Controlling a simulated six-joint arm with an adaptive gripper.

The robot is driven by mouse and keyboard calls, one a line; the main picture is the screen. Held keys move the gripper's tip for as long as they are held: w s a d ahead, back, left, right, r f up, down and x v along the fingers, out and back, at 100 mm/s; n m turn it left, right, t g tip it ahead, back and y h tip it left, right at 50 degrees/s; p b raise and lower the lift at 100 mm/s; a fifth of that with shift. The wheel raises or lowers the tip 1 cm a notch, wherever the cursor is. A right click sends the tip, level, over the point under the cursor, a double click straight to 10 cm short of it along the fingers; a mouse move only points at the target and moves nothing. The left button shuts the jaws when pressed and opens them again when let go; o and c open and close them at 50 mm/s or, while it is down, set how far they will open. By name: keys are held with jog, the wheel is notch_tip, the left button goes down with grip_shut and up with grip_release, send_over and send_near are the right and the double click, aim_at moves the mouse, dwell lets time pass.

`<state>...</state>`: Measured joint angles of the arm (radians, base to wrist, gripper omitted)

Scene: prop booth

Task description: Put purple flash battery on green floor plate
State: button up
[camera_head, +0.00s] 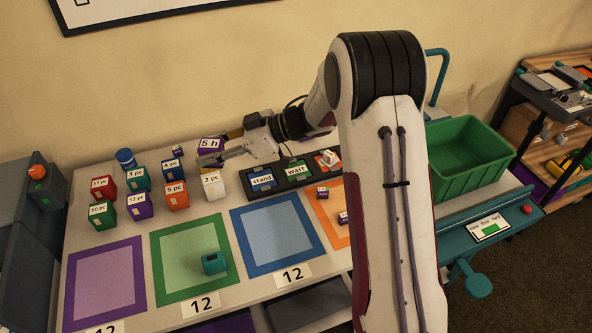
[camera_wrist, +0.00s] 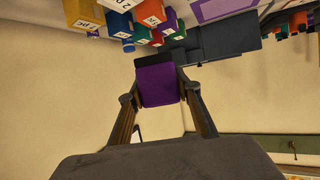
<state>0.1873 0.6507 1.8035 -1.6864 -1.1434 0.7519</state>
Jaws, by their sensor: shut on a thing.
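The purple flash battery (camera_wrist: 158,86), with a dark end, sits between the two fingers of my gripper (camera_wrist: 160,92) in the wrist view. In the head view a purple block labelled "5 h" (camera_head: 210,145) shows at my gripper (camera_head: 209,160), at the back of the table. My gripper is shut on it, and the fingers hide part of its sides. The green floor plate (camera_head: 165,268) lies flat at the front of the table, between the purple and blue plates. A teal device (camera_head: 214,263) stands on its right part. My gripper is well behind this plate.
Several labelled boxes, such as the white one (camera_head: 213,187) and the orange one (camera_head: 175,196), stand between my gripper and the plates. A dark tray (camera_head: 277,190) with "stand" and "wait" labels lies to their right. A green bin (camera_head: 468,155) is at the right.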

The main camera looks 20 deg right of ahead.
jog(key=w+d+r+m+t+h, duration=0.2)
jog(key=w+d+m+t, duration=0.2)
jog(key=d, duration=0.1)
jog(key=m+t+h, duration=0.4)
jog(key=m+h, duration=0.6)
send_over(296, 170)
notch_tip(296, 170, down, 7)
jog(key=shift+r, duration=0.2)
jog(key=shift+f, duration=2.95)
jog(key=shift+f, duration=2.05)
jog(key=shift+f, duration=0.15)
